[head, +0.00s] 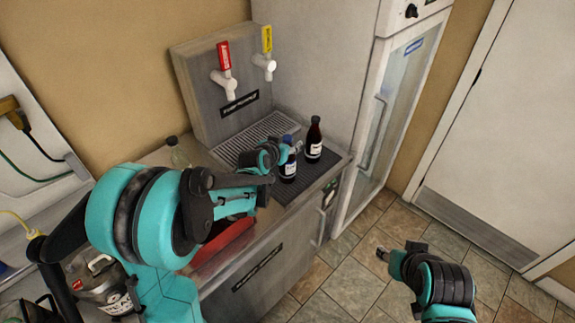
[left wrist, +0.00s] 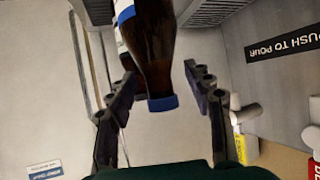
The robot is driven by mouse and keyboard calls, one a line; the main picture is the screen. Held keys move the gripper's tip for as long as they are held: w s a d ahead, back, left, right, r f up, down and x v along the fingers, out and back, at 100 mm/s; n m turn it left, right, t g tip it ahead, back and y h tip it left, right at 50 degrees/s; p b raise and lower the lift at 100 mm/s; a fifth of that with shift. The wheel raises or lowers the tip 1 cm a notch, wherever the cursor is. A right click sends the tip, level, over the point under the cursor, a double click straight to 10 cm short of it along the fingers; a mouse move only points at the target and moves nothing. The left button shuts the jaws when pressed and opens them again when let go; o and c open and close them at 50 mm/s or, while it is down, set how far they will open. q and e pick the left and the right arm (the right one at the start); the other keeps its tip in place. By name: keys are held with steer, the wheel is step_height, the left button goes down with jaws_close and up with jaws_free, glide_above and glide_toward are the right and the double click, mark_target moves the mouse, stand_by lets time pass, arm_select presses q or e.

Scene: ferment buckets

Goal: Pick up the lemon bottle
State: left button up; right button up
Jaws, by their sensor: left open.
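Two dark brown bottles with white labels stand on the counter's drip mat. The blue-capped bottle (head: 288,168) is the nearer one. The other bottle (head: 314,142), with a dark cap, stands behind it to the right. I cannot read which label says lemon. My left gripper (head: 288,146) is open at the neck of the blue-capped bottle. In the left wrist view that bottle (left wrist: 150,55) appears upside down, its neck and blue cap between the two open fingers (left wrist: 163,88). My right gripper (head: 383,254) is low at the right, over the floor, away from the bottles.
A tap tower (head: 215,85) with red and yellow handles stands behind the drip grate. A tall fridge (head: 330,70) rises close behind the bottles. A clear bottle (head: 179,155) stands at the left. The floor (head: 350,285) between counter and door is open.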

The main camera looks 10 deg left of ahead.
arm_select(q)
jaws_close()
steer(key=shift+r, duration=0.1)
stand_by(0.3)
